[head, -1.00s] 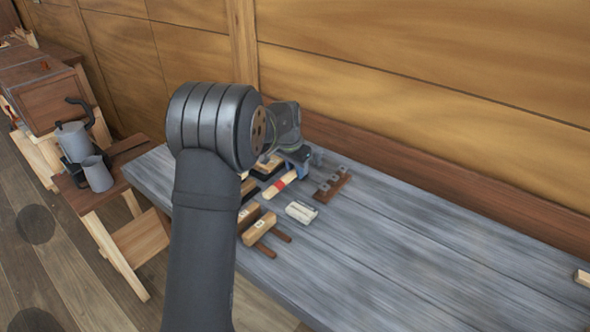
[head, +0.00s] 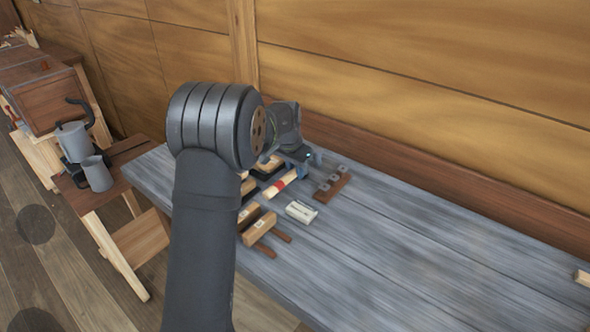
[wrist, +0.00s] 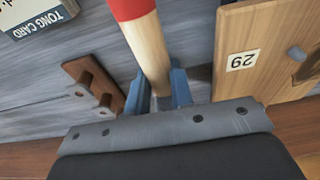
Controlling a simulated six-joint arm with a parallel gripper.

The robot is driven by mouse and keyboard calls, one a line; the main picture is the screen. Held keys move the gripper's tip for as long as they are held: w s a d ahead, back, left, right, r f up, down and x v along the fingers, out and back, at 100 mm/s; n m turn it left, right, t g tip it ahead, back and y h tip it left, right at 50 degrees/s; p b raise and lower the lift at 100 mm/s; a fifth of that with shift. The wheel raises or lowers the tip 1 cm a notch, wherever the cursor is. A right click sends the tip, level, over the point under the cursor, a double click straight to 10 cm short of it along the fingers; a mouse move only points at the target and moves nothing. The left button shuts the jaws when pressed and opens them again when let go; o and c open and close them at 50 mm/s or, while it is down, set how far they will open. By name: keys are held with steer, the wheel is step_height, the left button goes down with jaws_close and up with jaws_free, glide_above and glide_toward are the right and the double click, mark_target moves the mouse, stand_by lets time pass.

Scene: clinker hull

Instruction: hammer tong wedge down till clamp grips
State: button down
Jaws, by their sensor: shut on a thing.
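My gripper (wrist: 160,92) is shut on a pale round wooden handle with a red band (wrist: 147,50), and its blue fingers stand on either side of it. In the head view the banded handle (head: 281,184) lies low over the grey bench, partly behind my gripper (head: 303,168). No hammer head is clear in either view. Wooden blocks (head: 259,228) with thin dark brown bars lie at the bench's near edge. I cannot tell which piece is the tong wedge or the clamp. A pale card (head: 301,212) lies beside them; the wrist view shows a "TONG CARD" label (wrist: 40,20).
A brown strip with grey pegs (head: 332,186) lies right of my gripper. A wooden board with a number tag (wrist: 240,60) is close to the fingers in the wrist view. A plank wall (head: 430,60) stands behind.

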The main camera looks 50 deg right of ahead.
steer(key=shift+r, duration=0.7)
stand_by(0.5)
steer(key=shift+r, duration=3.95)
steer(key=c, duration=1.8)
jaws_free()
jaws_close()
steer(key=w+a+r+n, duration=0.2)
steer(key=w+a+r, duration=0.2)
steer(key=a+r, duration=0.2)
steer(key=w+a+r+n+t, duration=0.1)
steer(key=w+a+r+n, duration=0.1)
steer(key=w+a+r, duration=0.3)
steer(key=shift+w+a+r+n, duration=0.3)
steer(key=shift+a+r, duration=0.15)
steer(key=shift+a, duration=1.65)
